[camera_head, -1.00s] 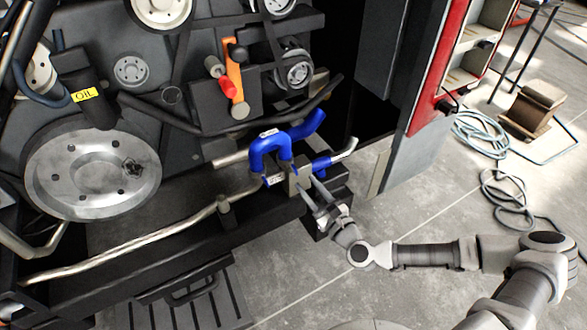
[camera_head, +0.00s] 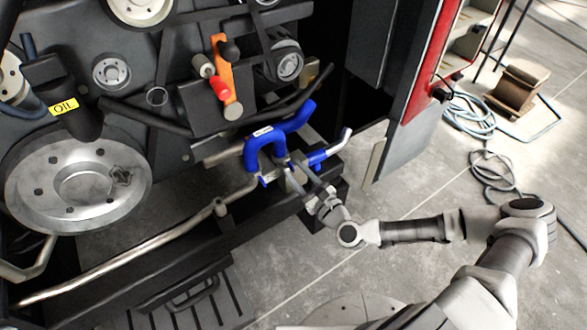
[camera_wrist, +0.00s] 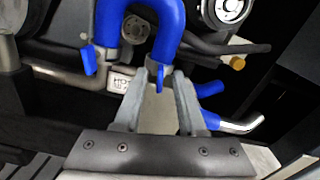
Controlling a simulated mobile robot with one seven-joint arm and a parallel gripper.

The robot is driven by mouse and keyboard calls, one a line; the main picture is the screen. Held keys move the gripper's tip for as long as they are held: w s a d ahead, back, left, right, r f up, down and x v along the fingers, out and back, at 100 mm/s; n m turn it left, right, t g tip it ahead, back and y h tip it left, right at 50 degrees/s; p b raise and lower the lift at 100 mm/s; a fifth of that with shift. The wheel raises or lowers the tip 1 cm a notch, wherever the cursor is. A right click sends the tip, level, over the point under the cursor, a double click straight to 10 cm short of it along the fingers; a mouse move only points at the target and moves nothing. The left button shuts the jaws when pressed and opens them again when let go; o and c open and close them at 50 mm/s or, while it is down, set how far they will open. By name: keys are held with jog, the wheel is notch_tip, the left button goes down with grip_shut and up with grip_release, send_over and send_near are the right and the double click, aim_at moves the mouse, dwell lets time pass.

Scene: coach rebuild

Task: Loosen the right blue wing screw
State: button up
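The right blue wing screw (camera_wrist: 160,79) shows in the wrist view as a small upright blue tab just below the right leg of the blue hose (camera_wrist: 172,22). My gripper (camera_wrist: 163,74) points at it, with one finger on each side of the tab. The fingers look apart, with a narrow gap to the tab; contact cannot be made out. The left blue wing screw (camera_wrist: 88,60) stands beside the hose's left leg and also shows in the head view (camera_head: 263,181).
A label plate (camera_wrist: 122,82) sits between the screws. A metal pipe (camera_head: 130,257) runs along the lower left. A second blue hose piece with a metal end (camera_head: 330,154) lies right of my gripper. A red-edged panel (camera_head: 428,60) stands at right.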

grip_shut()
